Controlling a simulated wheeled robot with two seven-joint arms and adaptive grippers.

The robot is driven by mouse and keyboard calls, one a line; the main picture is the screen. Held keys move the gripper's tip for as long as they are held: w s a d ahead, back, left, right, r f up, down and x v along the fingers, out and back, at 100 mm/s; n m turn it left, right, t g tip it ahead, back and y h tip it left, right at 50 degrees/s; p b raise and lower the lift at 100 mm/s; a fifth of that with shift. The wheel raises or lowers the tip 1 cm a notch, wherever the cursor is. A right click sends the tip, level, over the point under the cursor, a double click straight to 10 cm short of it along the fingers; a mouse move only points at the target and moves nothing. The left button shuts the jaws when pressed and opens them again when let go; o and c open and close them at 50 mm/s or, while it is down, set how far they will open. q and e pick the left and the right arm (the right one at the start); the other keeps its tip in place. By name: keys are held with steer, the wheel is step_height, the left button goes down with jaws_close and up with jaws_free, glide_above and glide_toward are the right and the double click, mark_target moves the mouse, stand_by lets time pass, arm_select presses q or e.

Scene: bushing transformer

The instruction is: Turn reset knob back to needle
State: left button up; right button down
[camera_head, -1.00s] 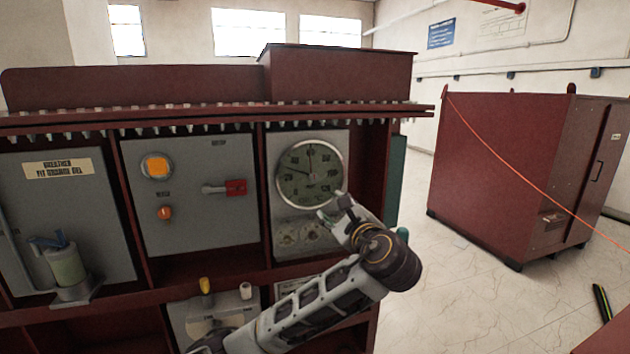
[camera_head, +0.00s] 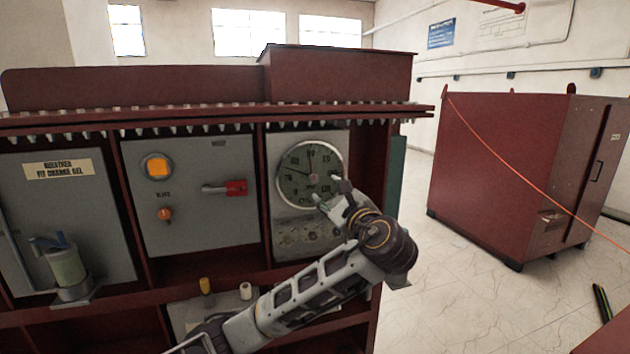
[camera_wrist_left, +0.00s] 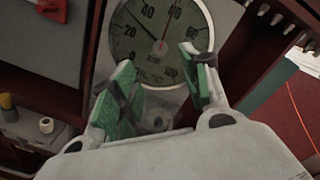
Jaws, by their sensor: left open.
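The round gauge (camera_head: 300,165) with a pale rim and dark face sits on the grey right-hand panel. Its numbered face also shows in the left wrist view (camera_wrist_left: 140,35), with a dark needle and a red pointer. The reset knob is not clearly seen; a small reddish spot is at the dial's middle in the head view. My left gripper (camera_head: 328,191) is in front of the gauge's lower right part. In the left wrist view its green-padded fingers (camera_wrist_left: 160,85) are spread apart with nothing between them, over the lower gauge. My right gripper is not in view.
The middle panel holds an orange lamp (camera_head: 157,167), an orange knob (camera_head: 164,214) and a red-handled switch (camera_head: 234,188). A breather cylinder (camera_head: 66,268) stands at left. A dark red cabinet (camera_head: 500,170) stands right, with open floor before it.

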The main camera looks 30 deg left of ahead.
mark_target(314, 179)
arm_select(q)
steer(key=p+x, duration=0.1)
steer(key=x, duration=0.9)
steer(key=shift+w+a, duration=0.25)
steer(key=shift+a, duration=0.1)
steer(key=shift+w+a, duration=0.3)
steer(key=shift+a, duration=0.1)
steer(key=shift+w+a, duration=0.1)
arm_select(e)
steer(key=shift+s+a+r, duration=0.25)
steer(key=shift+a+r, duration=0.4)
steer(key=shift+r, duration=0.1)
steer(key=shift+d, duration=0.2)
arm_select(q)
steer(key=shift+c, duration=0.5)
jaws_close()
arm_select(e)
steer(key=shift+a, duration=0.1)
